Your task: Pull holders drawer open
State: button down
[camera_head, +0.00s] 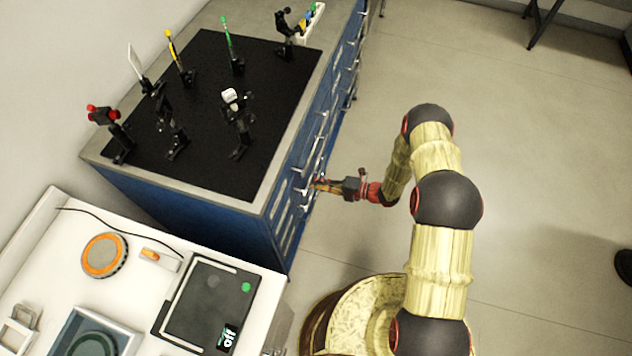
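The blue drawer cabinet (190,208) stands at centre left under a grey bench top with a black board on it. Its drawer front faces right and carries several silver handles. One handle (305,188) is at the tip of my gripper (317,186). My gripper reaches in from the right, at the cabinet's drawer face. The fingers are small here and overlap the handle, so I cannot tell whether they grip it. No drawer visibly stands out from the front. No label shows which drawer is the holders drawer.
Optical mounts, such as a red-knobbed one (105,118), stand on the black board (215,110). A white table (130,275) at lower left holds a dark device with a display (208,305) and an orange disc (104,255).

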dwell(0.3)
jog(key=f+b+v, duration=0.1)
jog(key=f+v, duration=0.2)
jog(key=v, duration=1.5)
jog(key=d+f+b+v, duration=0.1)
jog(key=f+v, duration=0.3)
jog(key=v, duration=1.4)
jog(key=shift+s+d+b, duration=0.35)
jog(key=shift+d+b, duration=0.15)
jog(key=shift+b, duration=0.25)
jog(key=c, duration=2)
grip_release()
jog(key=v, duration=1.2)
